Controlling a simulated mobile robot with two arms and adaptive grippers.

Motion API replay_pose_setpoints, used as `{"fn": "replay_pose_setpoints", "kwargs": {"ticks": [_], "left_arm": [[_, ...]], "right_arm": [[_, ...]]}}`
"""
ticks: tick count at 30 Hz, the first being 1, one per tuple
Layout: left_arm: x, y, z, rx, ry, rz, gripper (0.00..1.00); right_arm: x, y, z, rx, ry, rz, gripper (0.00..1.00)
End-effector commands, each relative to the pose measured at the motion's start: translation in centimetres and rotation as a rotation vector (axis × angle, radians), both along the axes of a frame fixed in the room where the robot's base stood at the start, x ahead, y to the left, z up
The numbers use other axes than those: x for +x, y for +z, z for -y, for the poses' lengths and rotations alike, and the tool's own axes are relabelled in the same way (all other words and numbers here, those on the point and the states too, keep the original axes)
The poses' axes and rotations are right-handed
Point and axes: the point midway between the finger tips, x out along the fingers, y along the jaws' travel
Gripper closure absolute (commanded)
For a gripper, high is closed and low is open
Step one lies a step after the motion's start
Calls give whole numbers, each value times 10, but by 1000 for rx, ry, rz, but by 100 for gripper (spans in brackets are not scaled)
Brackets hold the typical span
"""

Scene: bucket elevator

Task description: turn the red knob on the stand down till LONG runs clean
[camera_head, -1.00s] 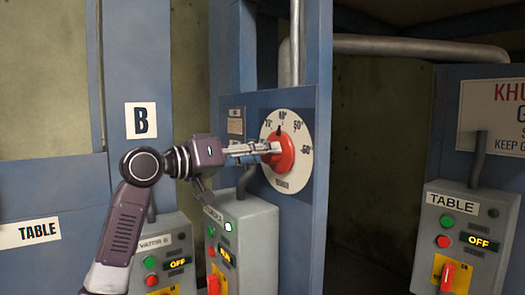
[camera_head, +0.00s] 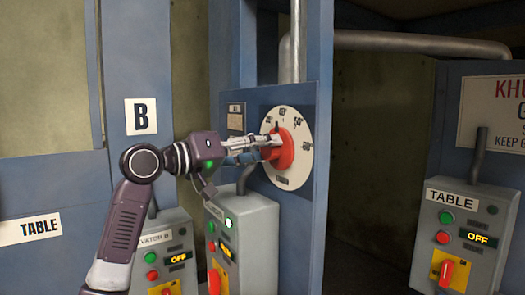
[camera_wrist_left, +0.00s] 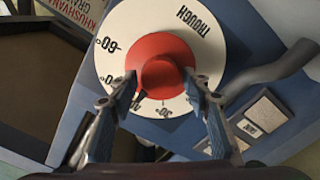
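The red knob (camera_head: 283,150) sits on a white round dial on the blue stand (camera_head: 300,205). Its black pointer is near the 40 mark in the head view. My left gripper (camera_head: 273,147) is at the knob's front. In the left wrist view its fingers (camera_wrist_left: 160,82) are spread on either side of the raised grip, with slim gaps showing. I see nothing labelled LONG. My right gripper is out of view.
Below the dial stands a grey switch box (camera_head: 255,245) with a lit lamp. A box ending in VATOR B (camera_head: 160,240) shows OFF at its left. A TABLE box (camera_head: 462,215) at the right also shows OFF. A vertical pipe (camera_head: 298,40) rises behind the stand.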

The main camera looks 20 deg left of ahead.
Motion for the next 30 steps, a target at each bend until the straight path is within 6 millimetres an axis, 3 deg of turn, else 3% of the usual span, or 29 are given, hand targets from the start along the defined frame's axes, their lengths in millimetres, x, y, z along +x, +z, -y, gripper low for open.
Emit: {"fn": "replay_pose_setpoints", "kwargs": {"ticks": [13, 24, 30], "left_arm": [[-7, -2, -7, 2, 1, -3, 49], [-66, -2, -53, 4, 3, -2, 49], [-88, -2, -70, 0, 1, -2, 49]], "right_arm": [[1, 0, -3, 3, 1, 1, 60], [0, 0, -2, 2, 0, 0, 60], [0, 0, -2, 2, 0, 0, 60]]}}
